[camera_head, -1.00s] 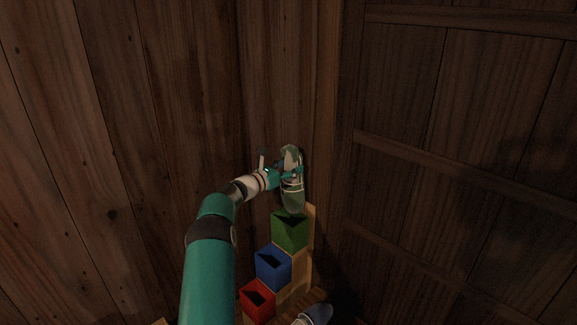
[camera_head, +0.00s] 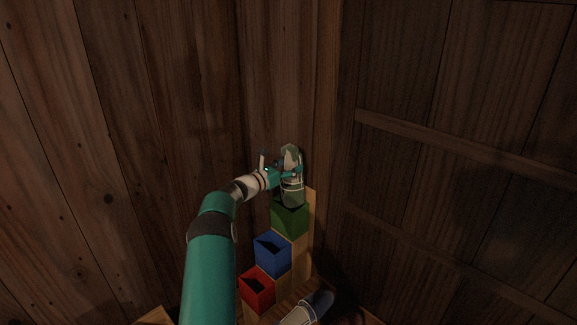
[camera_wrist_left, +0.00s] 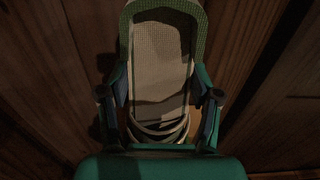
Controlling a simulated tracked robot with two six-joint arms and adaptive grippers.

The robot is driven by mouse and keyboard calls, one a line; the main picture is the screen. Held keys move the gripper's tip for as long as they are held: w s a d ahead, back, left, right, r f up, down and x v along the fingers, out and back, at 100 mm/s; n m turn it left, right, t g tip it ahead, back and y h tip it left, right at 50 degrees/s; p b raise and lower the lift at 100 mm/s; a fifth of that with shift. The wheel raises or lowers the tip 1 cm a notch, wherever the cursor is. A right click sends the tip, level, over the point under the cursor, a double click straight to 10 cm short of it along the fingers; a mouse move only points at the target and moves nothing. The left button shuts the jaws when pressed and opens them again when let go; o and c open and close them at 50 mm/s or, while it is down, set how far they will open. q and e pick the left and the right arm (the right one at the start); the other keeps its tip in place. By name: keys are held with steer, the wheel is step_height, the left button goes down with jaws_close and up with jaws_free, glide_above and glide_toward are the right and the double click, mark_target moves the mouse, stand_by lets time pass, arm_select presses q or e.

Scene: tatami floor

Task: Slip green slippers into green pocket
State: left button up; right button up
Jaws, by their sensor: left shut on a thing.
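A pair of green slippers (camera_head: 291,157) is held upright in my left gripper (camera_head: 284,172), which is shut on them. In the left wrist view the slippers (camera_wrist_left: 160,60) show a pale sole and a green rim between the two fingers (camera_wrist_left: 160,100). The green pocket (camera_head: 290,219) is right under the slippers, at the top of a stepped wooden stand. The lower end of the slippers meets or overlaps the pocket's opening; I cannot tell how deep it is. My right gripper is not in view.
A blue pocket (camera_head: 272,254) and a red pocket (camera_head: 257,289) sit lower on the wooden stand (camera_head: 302,260). A blue slipper (camera_head: 317,303) lies on the floor at the bottom. Dark wooden walls (camera_head: 440,180) close in behind.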

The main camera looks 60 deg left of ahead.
mark_target(289, 185)
arm_select(q)
steer(key=shift+f+b, duration=1.55)
steer(key=shift+f, duration=0.45)
steer(key=o, duration=1.3)
steer(key=shift+f, duration=0.1)
steer(key=shift+s, duration=0.1)
steer(key=v, duration=1.1)
steer(key=shift+s+d, duration=0.2)
steer(key=shift+s, duration=0.2)
